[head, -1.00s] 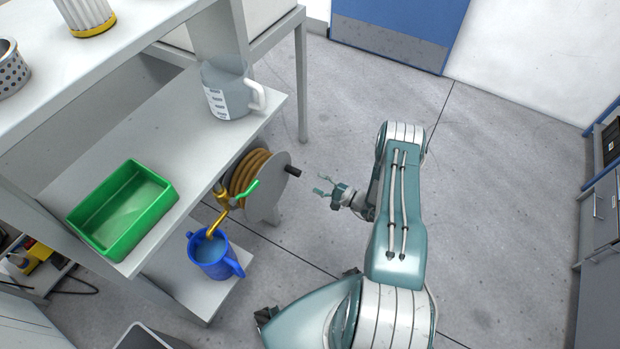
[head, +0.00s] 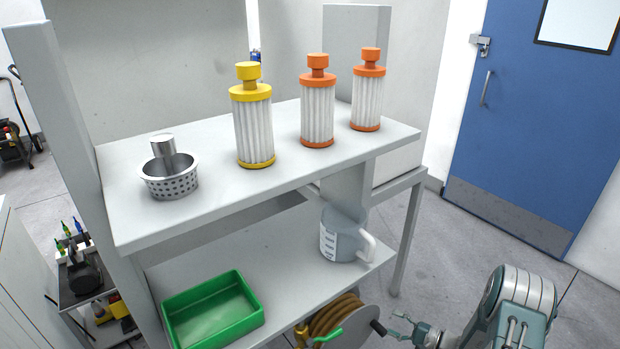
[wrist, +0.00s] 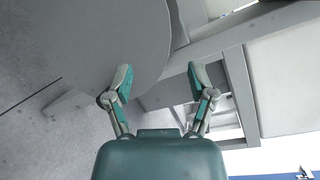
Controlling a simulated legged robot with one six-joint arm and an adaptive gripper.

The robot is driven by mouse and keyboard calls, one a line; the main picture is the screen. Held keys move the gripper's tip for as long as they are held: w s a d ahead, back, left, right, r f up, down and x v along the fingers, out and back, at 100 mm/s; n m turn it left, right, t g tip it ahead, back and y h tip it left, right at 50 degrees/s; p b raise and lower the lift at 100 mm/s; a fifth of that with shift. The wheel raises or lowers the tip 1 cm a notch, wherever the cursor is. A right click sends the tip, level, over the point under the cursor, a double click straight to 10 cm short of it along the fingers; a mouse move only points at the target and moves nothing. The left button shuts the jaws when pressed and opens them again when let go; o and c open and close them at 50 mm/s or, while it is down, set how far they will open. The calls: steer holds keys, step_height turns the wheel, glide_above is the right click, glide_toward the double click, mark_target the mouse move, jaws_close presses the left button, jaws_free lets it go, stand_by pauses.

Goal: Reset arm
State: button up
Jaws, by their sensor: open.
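My gripper (head: 408,328) is at the bottom of the head view, right of the hose reel (head: 340,318) with its black handle. In the wrist view my gripper (wrist: 160,82) has its two teal-tipped fingers spread apart with nothing between them. The reel's grey disc (wrist: 100,40) fills the upper left there, beyond the fingers. My arm is folded at the lower right of the head view, clear of the shelves.
The shelf unit's top (head: 215,200) holds a metal strainer basket (head: 170,183), a yellow-capped filter (head: 253,125) and two orange-capped filters. Its lower shelf holds a green tray (head: 213,312) and a measuring jug (head: 342,238). A blue door (head: 540,130) stands behind open floor.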

steer(key=s+a+r+n+g+h, duration=0.1)
steer(key=s+a+r+n+g, duration=0.25)
steer(key=r, duration=0.45)
steer(key=s+a+r+n+g+h, duration=0.2)
steer(key=a+r+g, duration=0.15)
steer(key=r, duration=0.45)
steer(key=s+a+r+n+g+h, duration=0.1)
steer(key=s+a+r+n+g, duration=0.2)
steer(key=r, duration=0.5)
steer(key=s+r+n+t+h, duration=0.2)
steer(key=s+r+h, duration=0.3)
steer(key=s, duration=0.4)
steer(key=s+r+n+t+h, duration=0.2)
steer(key=s+r+t+h, duration=0.2)
steer(key=s+r, duration=0.4)
steer(key=shift+s+d+h, duration=0.4)
steer(key=shift+s+h, duration=0.1)
steer(key=shift+s, duration=0.3)
